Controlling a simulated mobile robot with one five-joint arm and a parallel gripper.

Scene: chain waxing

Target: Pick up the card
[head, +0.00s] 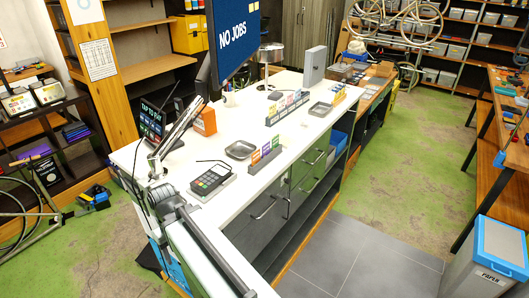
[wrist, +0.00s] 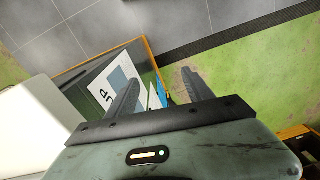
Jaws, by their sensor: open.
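My gripper (wrist: 160,88) shows in the wrist view, its two dark fingers apart with nothing between them. It is above the floor beside a panel edge. I cannot pick out a single loose card with certainty. On the white counter (head: 262,128) in the head view, a small rack (head: 266,156) holds coloured cards or tags, and a longer rack (head: 287,108) behind it holds more. A card reader (head: 211,180) lies near the counter's front end. My gripper's fingers cannot be made out in the head view.
Two metal trays (head: 240,150) and (head: 320,109) and an orange box (head: 204,121) stand on the counter. A "NO JOBS" screen (head: 233,35) rises behind. A paper bin (head: 488,262) stands at lower right. The green floor (head: 400,150) right of the counter is clear.

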